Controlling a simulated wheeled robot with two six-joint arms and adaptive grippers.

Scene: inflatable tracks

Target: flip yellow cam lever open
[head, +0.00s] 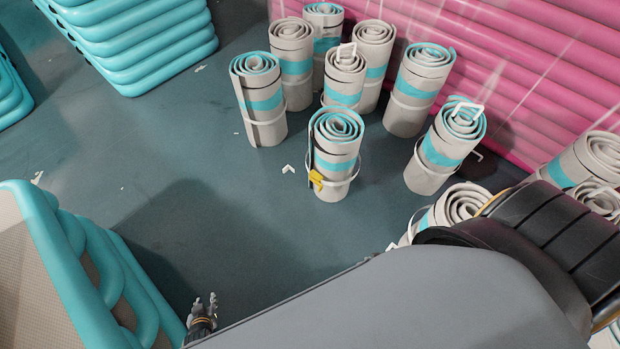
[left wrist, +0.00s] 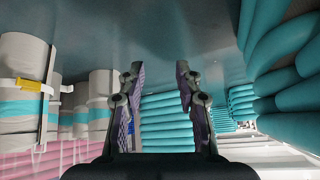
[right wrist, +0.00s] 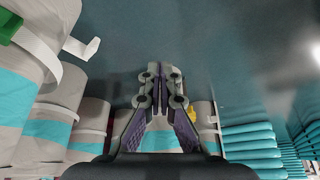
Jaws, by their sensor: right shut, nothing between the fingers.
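The yellow cam lever (head: 317,179) sits on a strap around a rolled grey-and-teal mat (head: 331,160) that stands upright on the floor. It also shows in the left wrist view (left wrist: 32,86) at the left edge, and a yellow bit (right wrist: 191,113) shows beside the fingers in the right wrist view. My left gripper (head: 203,305) is low in the head view, apart from the lever; its fingers are spread and empty in the left wrist view (left wrist: 159,82). My right gripper (right wrist: 159,75) is shut and empty; the head view does not show its fingers.
Several other strapped rolls (head: 262,100) stand behind and right of the lever's roll. Pink inflatable tubes (head: 540,60) line the back. Teal inflatables (head: 150,45) stand at the left. A green part (right wrist: 9,26) is on a near roll. Floor left of the lever's roll is mostly clear.

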